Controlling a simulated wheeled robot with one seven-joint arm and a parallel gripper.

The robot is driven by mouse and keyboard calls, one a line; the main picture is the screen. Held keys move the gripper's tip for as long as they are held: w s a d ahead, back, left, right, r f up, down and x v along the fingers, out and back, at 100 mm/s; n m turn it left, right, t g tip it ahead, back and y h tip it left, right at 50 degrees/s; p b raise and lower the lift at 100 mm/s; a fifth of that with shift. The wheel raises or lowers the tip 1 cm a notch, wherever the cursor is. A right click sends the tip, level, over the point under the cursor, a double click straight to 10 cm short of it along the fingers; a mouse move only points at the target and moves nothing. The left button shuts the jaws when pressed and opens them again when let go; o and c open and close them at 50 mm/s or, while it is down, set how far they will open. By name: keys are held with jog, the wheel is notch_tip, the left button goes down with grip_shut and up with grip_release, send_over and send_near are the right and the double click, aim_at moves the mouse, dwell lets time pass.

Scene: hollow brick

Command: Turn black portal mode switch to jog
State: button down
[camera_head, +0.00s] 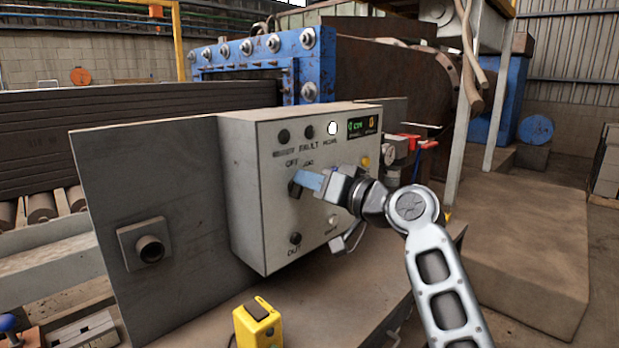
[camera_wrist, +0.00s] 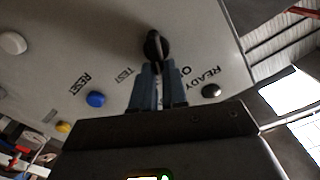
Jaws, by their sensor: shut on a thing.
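The black mode switch (camera_head: 295,188) sits on the front of the pale grey control box (camera_head: 262,215), at mid height. Small lettering is above it; one word looks like OFF, and the rest is hard to read. My gripper (camera_head: 304,181) reaches in from the right, with its blue fingers at the switch. In the wrist view the black knob (camera_wrist: 155,43) shows beyond the fingertips of my gripper (camera_wrist: 156,66), which are shut on it. The fingers hide part of the knob, so its exact setting cannot be told.
Another black knob (camera_head: 295,238) is lower on the panel. Indicators and a small display (camera_head: 362,126) are along the top. A blue button (camera_wrist: 96,99) shows in the wrist view.

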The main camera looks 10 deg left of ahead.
jog(key=shift+w+d+f+m+p, duration=0.1)
jog(key=shift+m+p, duration=0.15)
jog(key=shift+m, duration=0.5)
jog(key=shift+w+d+f+m+p, duration=0.1)
jog(key=shift+m+p, duration=0.1)
jog(key=shift+m, duration=0.55)
jog(key=c, duration=1.2)
grip_release()
jog(key=shift+o, duration=0.2)
jog(key=b+v, duration=0.1)
jog(key=v, duration=0.6)
jog(key=shift+s+d, duration=0.25)
jog(key=shift+d, duration=0.05)
